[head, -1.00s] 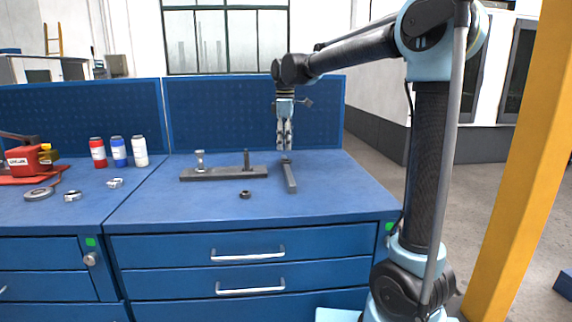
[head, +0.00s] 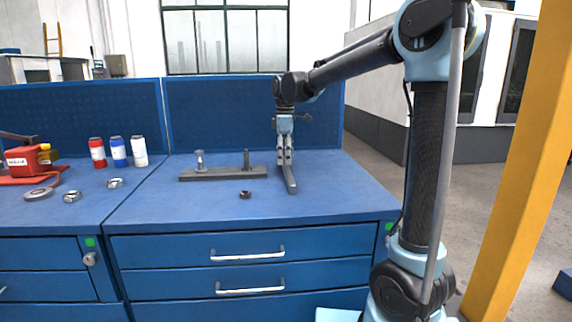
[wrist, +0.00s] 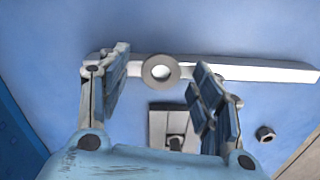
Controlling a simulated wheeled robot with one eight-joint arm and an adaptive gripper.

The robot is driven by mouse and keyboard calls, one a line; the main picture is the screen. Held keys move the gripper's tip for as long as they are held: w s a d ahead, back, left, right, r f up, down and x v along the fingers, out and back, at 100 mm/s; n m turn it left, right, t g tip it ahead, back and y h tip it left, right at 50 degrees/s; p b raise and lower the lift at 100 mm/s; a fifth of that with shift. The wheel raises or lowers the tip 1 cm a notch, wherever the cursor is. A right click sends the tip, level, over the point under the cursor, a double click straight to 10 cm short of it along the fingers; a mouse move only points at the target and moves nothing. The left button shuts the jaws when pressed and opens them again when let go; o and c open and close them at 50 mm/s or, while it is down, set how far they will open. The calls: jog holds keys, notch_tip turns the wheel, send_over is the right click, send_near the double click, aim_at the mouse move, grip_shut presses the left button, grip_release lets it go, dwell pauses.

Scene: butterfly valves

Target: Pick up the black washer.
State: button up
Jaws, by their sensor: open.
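My gripper (head: 284,163) is open and points down over the far end of a grey bar (head: 291,184) on the blue workbench. In the wrist view my gripper's fingers (wrist: 162,58) stand apart on either side of a round ring (wrist: 161,70), which shows grey there. The ring lies at the long bar (wrist: 270,73); I cannot tell whether it is a loose washer or part of the bar. The fingers hide it in the head view. A small dark piece with a hole (head: 245,195) lies nearer the bench front; it looks six-sided in the wrist view (wrist: 265,134).
A dark base plate (head: 225,173) with two upright fittings lies left of my gripper. The bench front is mostly clear. A blue pegboard (head: 220,110) rises behind.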

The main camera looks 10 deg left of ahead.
jog(key=shift+f, duration=0.15)
jog(key=c, duration=1.2)
jog(key=shift+o, duration=0.2)
jog(key=shift+s, duration=0.1)
